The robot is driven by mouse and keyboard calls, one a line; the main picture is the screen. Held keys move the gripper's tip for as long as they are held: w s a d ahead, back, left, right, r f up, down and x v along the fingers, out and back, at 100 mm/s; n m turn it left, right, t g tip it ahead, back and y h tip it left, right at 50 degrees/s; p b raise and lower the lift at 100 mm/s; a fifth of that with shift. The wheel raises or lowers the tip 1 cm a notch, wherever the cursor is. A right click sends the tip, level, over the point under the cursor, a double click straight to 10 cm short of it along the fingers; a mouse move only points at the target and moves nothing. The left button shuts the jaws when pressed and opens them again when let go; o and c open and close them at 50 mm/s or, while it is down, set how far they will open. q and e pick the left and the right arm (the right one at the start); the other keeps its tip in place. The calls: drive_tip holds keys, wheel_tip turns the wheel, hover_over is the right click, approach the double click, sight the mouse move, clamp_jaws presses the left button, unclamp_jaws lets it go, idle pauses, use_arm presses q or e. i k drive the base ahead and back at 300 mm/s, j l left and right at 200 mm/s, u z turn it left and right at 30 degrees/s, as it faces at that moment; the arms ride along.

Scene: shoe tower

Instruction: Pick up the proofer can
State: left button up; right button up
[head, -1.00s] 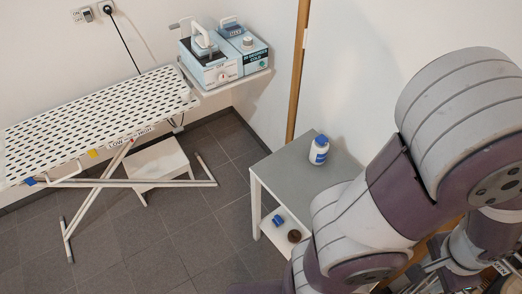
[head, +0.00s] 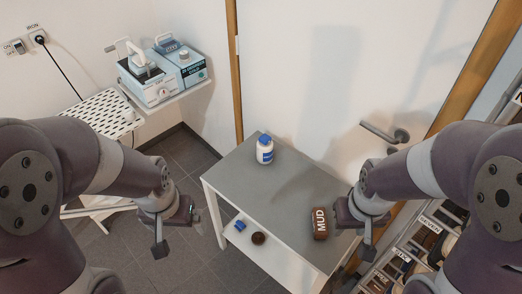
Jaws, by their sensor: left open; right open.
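A white can with a blue cap and a blue label (head: 265,151) stands upright towards the back of a grey-topped table (head: 235,185). It is the only can-shaped thing I see on the tabletop; its label is too small to read. My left gripper (head: 173,230) is open and empty, left of the table and apart from the can. My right gripper (head: 358,234) is open and empty near the right end of the table, also well away from the can.
A brown block marked MUD (head: 320,223) lies on the tabletop near my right gripper. A small blue thing (head: 240,225) and a dark round tin (head: 258,238) sit on the lower shelf. A labelled rack (head: 420,240) stands at right, an ironing board (head: 105,108) at left.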

sight(265, 152)
drive_tip(key=i+j+z, duration=0.1)
drive_tip(key=j, duration=0.3)
drive_tip(key=i+j, duration=0.2)
drive_tip(key=j, duration=0.2)
drive_tip(key=i+j+z, duration=0.15)
drive_tip(key=j, duration=0.25)
drive_tip(key=i+j+z, duration=0.1)
drive_tip(key=j, duration=0.3)
drive_tip(key=z, duration=1.6)
